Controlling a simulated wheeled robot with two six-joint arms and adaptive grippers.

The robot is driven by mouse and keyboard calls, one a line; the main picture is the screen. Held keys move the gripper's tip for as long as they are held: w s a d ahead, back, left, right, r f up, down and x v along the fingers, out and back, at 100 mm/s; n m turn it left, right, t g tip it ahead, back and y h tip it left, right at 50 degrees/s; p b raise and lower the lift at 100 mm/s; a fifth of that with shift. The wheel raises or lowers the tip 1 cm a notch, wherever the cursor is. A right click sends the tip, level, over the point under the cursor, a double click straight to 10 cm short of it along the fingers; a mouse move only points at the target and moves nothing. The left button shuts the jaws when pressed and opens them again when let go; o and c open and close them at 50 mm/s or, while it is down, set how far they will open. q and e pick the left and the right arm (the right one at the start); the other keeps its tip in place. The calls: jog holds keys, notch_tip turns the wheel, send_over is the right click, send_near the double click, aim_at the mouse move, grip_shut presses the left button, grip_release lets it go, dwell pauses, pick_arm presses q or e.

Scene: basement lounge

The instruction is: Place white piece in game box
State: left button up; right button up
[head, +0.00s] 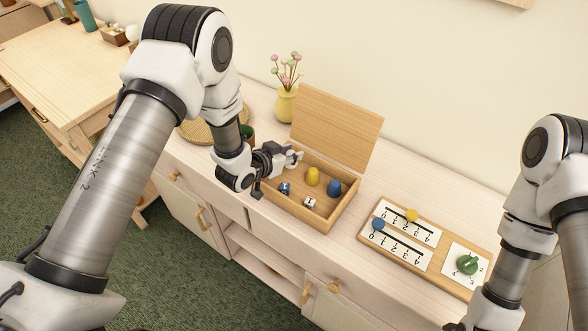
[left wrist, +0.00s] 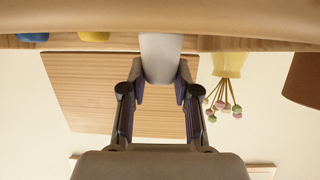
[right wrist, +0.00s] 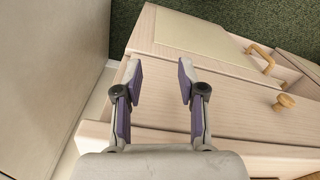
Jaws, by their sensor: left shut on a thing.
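The wooden game box (head: 297,216) stands open on the cabinet, its lid (head: 336,127) raised at the back. Inside are a yellow piece (head: 313,176), a blue piece (head: 335,187), a blue die (head: 285,188) and a white die (head: 310,203). My left gripper (head: 293,158) is at the box's left end, near the rim. In the left wrist view it is shut on the pale white piece (left wrist: 161,58), in front of the lid. The piece is mostly hidden in the head view. My right gripper (right wrist: 160,82) is open and empty, off to the right.
A yellow vase (head: 286,104) with flowers stands behind my left gripper. A woven tray (head: 195,131) and a brown pot (head: 248,136) are at left.

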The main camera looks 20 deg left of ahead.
pick_arm(q)
jog(key=f, duration=0.1)
jog(key=f+b, duration=0.1)
jog(key=f, duration=0.2)
jog(key=shift+w+d+b, duration=0.35)
jog(key=shift+w+b, duration=0.05)
jog(key=shift+w, duration=0.1)
jog(key=shift+c, duration=0.7)
jog(key=shift+s+a+r, duration=0.15)
jog(key=shift+s+r, duration=0.1)
jog(key=shift+f, duration=0.2)
jog(key=o, duration=1)
jog(key=shift+w+f, duration=0.1)
jog(key=shift+w, duration=0.05)
pick_arm(e)
jog(key=f, duration=0.2)
jog(key=shift+w+d+f, duration=0.2)
jog(key=shift+w+f, duration=0.15)
jog(key=shift+f, duration=0.05)
